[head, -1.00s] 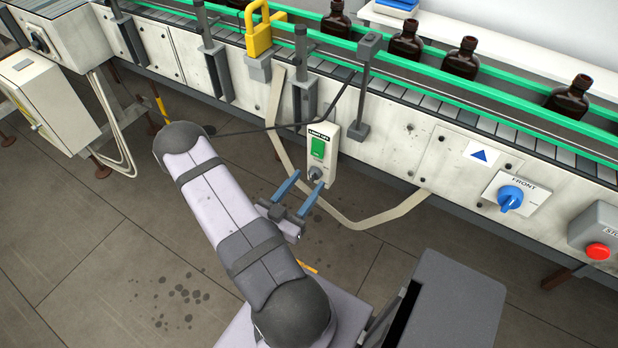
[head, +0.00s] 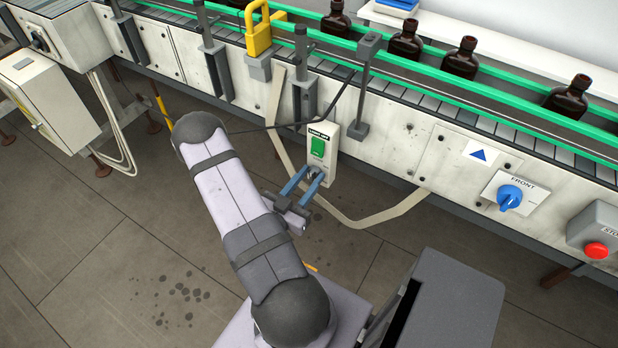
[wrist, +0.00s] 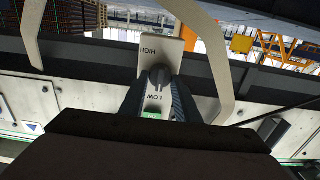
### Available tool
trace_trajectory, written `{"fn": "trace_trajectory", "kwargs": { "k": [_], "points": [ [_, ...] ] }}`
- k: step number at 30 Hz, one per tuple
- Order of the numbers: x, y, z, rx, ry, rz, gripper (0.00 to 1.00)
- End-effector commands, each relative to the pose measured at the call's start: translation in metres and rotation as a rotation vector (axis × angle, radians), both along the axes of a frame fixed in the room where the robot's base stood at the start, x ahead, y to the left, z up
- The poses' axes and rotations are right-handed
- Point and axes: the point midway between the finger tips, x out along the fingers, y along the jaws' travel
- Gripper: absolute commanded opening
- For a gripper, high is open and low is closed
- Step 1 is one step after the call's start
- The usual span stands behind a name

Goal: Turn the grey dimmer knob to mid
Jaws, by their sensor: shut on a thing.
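The grey dimmer knob (wrist: 158,77) sits on a white control plate (wrist: 175,51) marked HIGH and LOW in the wrist view. The plate, with its green switch (head: 317,148), hangs on the conveyor's side panel in the head view. My gripper (head: 303,181) reaches the knob (head: 313,172) at the plate's lower end. In the wrist view its two blue-grey fingers (wrist: 159,92) stand on either side of the knob, shut on it. The fingers partly cover the knob's sides, and its exact pointing is hard to read.
A beige strap (head: 382,221) loops below the plate. A blue FRONT knob (head: 510,197) and a red stop button (head: 597,250) are to the right. Amber bottles (head: 461,58) stand on the conveyor above. A yellow padlock shape (head: 258,38) is at the upper left. The floor below is clear.

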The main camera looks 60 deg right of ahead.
Motion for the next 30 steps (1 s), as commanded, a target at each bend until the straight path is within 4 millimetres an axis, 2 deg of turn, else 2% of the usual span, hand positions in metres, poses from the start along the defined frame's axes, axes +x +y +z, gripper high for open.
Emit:
{"fn": "trace_trajectory", "kwargs": {
  "k": [8,14,30],
  "points": [
    [-0.0003,0.0001,-0.0006,0.000,-0.054,0.000,0.07],
    [-0.0007,0.0000,-0.0014,0.000,-0.170,0.000,0.07],
    [-0.0027,0.0000,-0.0041,0.000,-0.662,0.001,0.07]
  ]
}}
